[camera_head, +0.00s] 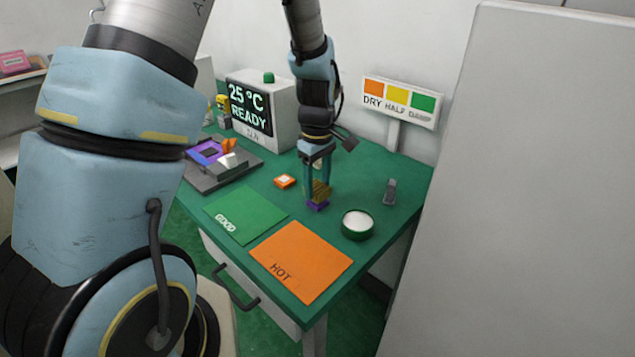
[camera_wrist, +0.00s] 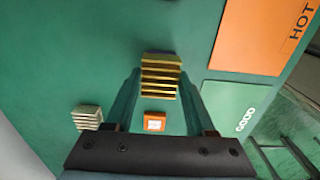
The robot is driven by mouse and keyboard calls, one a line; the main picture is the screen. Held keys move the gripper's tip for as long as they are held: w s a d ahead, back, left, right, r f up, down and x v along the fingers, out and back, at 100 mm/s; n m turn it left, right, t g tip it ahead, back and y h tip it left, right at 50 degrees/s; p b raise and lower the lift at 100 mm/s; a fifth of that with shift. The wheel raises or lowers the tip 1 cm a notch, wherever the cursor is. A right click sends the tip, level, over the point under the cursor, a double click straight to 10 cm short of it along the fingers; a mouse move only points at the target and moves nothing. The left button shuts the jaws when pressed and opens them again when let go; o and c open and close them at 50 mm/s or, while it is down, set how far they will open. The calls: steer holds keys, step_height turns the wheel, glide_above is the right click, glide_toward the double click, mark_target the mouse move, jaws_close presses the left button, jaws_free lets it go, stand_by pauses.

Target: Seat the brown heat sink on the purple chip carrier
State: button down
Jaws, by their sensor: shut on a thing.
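The brown heat sink (camera_head: 321,188), a gold-brown finned block, is between the fingers of my gripper (camera_head: 318,182). It also shows between the fingertips in the wrist view (camera_wrist: 160,75), its fins seen from above. My gripper is shut on it. The purple chip carrier (camera_head: 317,206) lies on the green table right below the heat sink in the head view. I cannot tell whether the two touch or how well they line up.
An orange chip piece (camera_head: 285,181) lies left of my gripper. A pale finned block (camera_wrist: 87,117) shows in the wrist view. A round dish (camera_head: 357,224) and a grey fixture (camera_head: 390,191) stand to the right. Green GOOD (camera_head: 245,212) and orange HOT (camera_head: 302,262) mats lie in front.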

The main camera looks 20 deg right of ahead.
steer(key=shift+f, duration=0.25)
steer(key=shift+f+b, duration=0.3)
steer(key=shift+f, duration=0.05)
stand_by(0.3)
jaws_free()
stand_by(0.4)
steer(key=shift+r, duration=0.1)
steer(key=shift+r+p, duration=3)
steer(key=shift+r, duration=0.45)
